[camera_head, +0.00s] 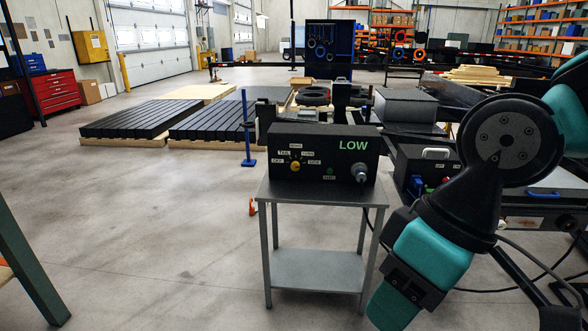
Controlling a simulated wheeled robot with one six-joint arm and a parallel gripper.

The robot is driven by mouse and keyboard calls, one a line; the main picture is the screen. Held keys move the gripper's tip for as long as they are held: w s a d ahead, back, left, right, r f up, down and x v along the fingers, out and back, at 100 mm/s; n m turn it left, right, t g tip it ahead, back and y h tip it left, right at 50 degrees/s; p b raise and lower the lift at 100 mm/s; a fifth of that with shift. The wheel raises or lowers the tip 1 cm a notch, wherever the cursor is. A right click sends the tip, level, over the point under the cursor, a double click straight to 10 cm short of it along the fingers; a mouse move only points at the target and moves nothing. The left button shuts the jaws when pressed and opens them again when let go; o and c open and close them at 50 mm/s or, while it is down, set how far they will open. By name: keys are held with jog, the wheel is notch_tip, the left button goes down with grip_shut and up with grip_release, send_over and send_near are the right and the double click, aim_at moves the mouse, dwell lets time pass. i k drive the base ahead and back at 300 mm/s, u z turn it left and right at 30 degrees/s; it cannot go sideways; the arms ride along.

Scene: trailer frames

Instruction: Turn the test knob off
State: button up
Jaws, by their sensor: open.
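A black test box (270,150) stands on a grey metal stand in the middle of the view. On its front left is a small yellow knob (295,166) with several white labels around its upper side; one at its left seems to read OFF. Which label the knob points to is too small to tell. A small green light (330,170) sits below the middle. My arm comes in from the right and reaches down past the stand's right side; my gripper's fingertips are not in view.
The stand (318,257) has a lower shelf and thin legs. A silver connector (361,173) sticks out of the box's right front. Trailer frames and another black box lie behind and right. Cables run on the floor at right.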

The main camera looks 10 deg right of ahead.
aim_at(295, 167)
jog(key=z, duration=0.3)
jog(key=k, duration=0.35)
jog(key=z, duration=0.55)
jog(key=i, duration=0.9)
jog(key=u, duration=1.4)
jog(key=i, duration=0.6)
jog(key=u, duration=0.6)
